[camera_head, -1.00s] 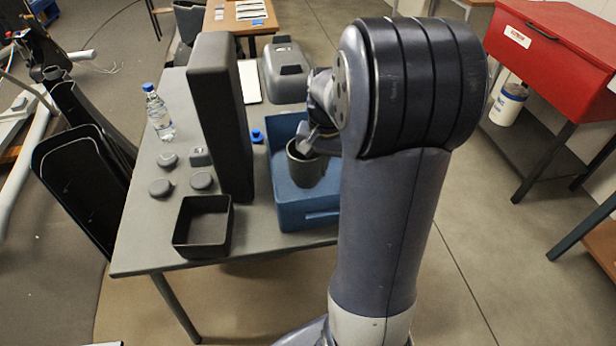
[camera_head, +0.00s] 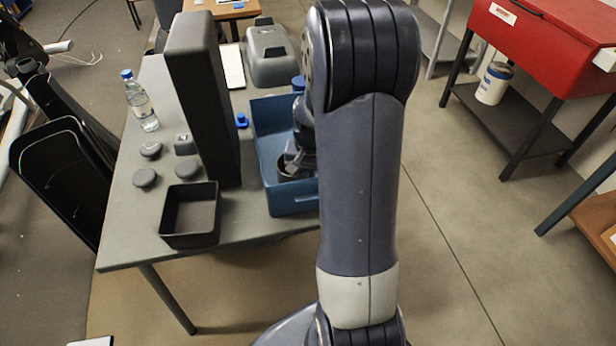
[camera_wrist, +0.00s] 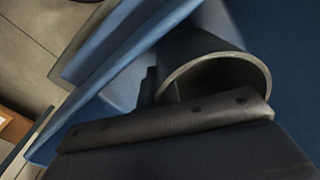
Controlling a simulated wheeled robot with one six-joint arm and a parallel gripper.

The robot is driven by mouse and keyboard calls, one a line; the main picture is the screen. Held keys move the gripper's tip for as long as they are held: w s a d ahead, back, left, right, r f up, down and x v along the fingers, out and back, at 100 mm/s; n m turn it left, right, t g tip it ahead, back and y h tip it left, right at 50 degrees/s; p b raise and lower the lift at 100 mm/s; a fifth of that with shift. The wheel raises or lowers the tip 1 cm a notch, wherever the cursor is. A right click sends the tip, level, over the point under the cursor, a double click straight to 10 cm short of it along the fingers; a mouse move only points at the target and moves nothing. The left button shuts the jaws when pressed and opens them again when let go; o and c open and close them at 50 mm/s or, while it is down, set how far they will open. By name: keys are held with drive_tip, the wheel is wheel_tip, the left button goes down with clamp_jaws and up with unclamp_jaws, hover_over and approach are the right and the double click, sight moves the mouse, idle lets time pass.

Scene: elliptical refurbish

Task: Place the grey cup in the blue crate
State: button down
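The grey cup (camera_head: 284,171) is low inside the blue crate (camera_head: 292,203), near its front wall, and mostly hidden by my gripper and arm. In the wrist view its round rim and dark inside (camera_wrist: 215,75) show close up, with the cup tilted in that picture. My gripper (camera_head: 291,160) is at the cup's rim and appears shut on it; the fingertips are largely hidden. In the wrist view the blue crate wall (camera_wrist: 125,45) runs along the upper left. I cannot tell whether the cup touches the crate floor.
A tall dark block (camera_head: 205,95) and a black open box (camera_head: 190,215) stand left of the crate on the grey table (camera_head: 125,235). A grey case (camera_head: 270,55) is behind the crate.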

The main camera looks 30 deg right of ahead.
drive_tip(key=c, duration=2.1)
unclamp_jaws()
drive_tip(key=shift+f, duration=0.1)
drive_tip(key=o, duration=0.4)
drive_tip(key=r, duration=0.6)
drive_tip(key=r+p, duration=0.1)
drive_tip(key=r, duration=0.5)
drive_tip(key=shift+s+d+r, duration=0.15)
drive_tip(key=shift+d, duration=0.05)
